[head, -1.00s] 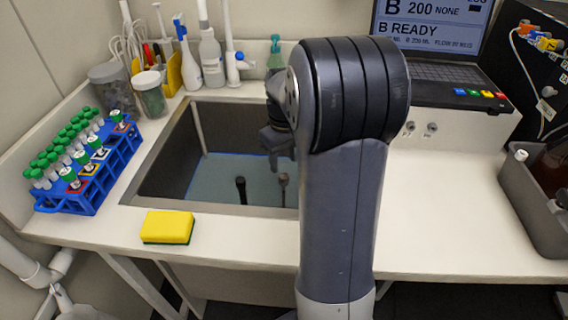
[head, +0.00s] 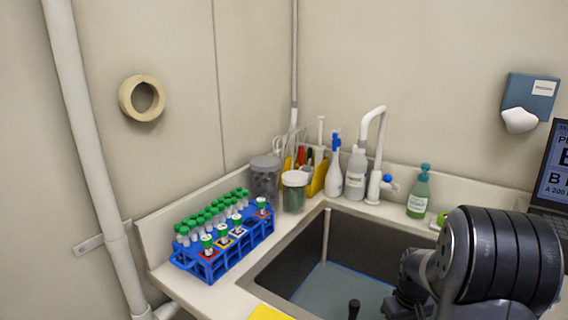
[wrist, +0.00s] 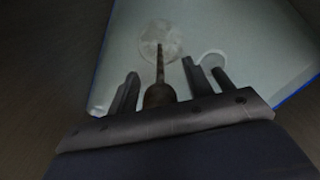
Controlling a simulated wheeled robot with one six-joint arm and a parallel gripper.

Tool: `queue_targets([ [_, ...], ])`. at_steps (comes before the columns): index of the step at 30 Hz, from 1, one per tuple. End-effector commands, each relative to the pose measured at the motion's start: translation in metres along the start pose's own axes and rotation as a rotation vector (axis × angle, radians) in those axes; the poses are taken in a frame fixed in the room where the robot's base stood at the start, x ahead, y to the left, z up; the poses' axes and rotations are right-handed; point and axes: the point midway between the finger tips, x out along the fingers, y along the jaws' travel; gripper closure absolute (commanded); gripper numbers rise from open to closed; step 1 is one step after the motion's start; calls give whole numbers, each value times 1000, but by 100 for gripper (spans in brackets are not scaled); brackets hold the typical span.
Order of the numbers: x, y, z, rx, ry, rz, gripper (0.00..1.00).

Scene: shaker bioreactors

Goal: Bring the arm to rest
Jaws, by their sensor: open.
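My gripper (wrist: 162,78) is open in the wrist view, pointing down over the pale sink floor. A dark thin rod with a thicker lower part (wrist: 159,92) shows between its fingers; I cannot tell whether they touch it. In the head view my dark arm (head: 505,255) is at the lower right, bent over the sink (head: 290,252). The fingers are not clearly visible there.
A dark upright knob (head: 354,309) shows in the sink. A blue tube rack (head: 225,258) with green-capped tubes stands left of it. Jars, bottles, a white faucet (head: 374,165) and a green soap bottle (head: 418,195) line the back. A yellow sponge (head: 268,313) lies in front.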

Motion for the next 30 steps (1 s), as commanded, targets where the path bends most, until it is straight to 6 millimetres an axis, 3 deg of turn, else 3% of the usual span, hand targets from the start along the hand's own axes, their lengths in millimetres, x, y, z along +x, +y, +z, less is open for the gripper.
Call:
queue_targets([
  [1,12,-1,1,0,-4,-2,52],
  [6,-17,0,0,0,3,2,52],
  [14,-31,0,0,0,0,0,52],
  [24,-30,0,0,0,-1,0,52],
  [30,-11,0,1,0,-3,-2,52],
])
